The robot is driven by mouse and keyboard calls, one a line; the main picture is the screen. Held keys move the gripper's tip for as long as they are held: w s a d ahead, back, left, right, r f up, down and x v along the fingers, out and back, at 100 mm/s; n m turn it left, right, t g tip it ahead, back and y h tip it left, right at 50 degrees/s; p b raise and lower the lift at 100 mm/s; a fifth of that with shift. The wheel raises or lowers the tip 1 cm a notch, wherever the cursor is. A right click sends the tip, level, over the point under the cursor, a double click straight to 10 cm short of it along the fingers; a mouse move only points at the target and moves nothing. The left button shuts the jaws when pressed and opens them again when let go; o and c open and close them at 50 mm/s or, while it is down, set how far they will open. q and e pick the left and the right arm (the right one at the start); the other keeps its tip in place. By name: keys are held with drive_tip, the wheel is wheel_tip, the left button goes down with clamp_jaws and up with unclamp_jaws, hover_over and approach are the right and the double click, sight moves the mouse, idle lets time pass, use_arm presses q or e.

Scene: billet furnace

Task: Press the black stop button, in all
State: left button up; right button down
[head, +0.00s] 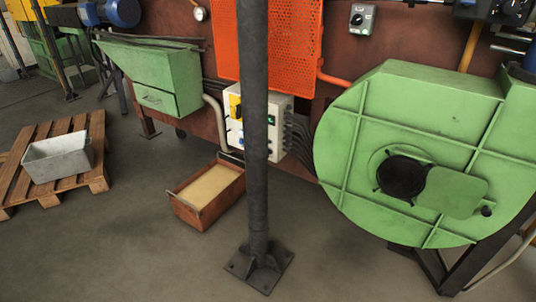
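A light grey control box (281,110) hangs low on the brown wall, partly hidden behind a dark upright post (254,130). It has a yellow part (235,103) on its left, with small green, blue and other coloured controls that are too small to tell clearly. I cannot make out a black stop button on it; one may be hidden by the post. A small grey switch box (361,19) with a dark knob sits higher on the wall to the right. Neither of my grippers is in view.
The post's base plate (259,267) is on the floor in front. A rusty bin (208,194) stands left of it. A large green blower housing (410,150) fills the right. A pallet (60,160) with a grey tub (58,157) lies left.

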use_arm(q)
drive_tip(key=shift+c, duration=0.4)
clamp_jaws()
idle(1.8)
